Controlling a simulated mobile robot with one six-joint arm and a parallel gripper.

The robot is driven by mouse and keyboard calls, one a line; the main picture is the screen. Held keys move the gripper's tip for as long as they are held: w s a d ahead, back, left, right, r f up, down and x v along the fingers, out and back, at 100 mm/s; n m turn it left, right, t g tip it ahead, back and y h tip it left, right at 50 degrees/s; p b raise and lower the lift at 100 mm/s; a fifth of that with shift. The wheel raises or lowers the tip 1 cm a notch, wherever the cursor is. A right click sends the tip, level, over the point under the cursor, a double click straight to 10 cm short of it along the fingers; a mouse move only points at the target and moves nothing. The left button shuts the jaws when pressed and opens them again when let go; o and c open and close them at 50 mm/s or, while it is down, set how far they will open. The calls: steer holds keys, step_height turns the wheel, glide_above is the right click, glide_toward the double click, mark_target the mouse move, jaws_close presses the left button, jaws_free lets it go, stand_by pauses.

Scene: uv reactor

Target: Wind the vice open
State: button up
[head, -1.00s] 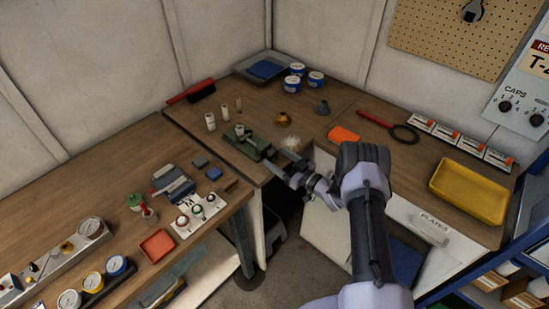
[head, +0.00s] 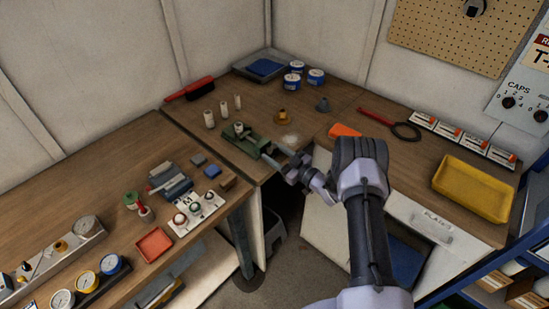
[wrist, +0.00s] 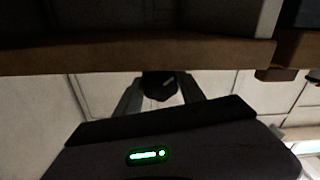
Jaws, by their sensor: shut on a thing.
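The small green vice (head: 243,139) sits on the wooden bench near its front edge, at the corner of the two benches. My gripper (head: 275,158) reaches to the vice's front end from the right, at the bench edge. In the wrist view my gripper (wrist: 160,98) has a finger on each side of a dark rounded piece (wrist: 160,84), which looks like the end of the vice's handle. The fingers are shut on it. The vice's jaws are too small in the head view to tell their gap.
The wooden bench edge (wrist: 130,58) runs just above the fingers in the wrist view. A brass piece (head: 281,115) and pale cylinders (head: 224,109) stand near the vice. An orange block (head: 345,130) and a red-handled ring tool (head: 385,121) lie to the right.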

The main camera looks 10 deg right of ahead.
steer(key=shift+f+n, duration=0.2)
steer(key=shift+n, duration=0.3)
steer(key=shift+r, duration=0.2)
steer(key=o, duration=1.4)
steer(key=shift+s+d, duration=0.1)
steer(key=p+v, duration=0.2)
steer(key=v, duration=1.5)
steer(key=shift+s, duration=0.1)
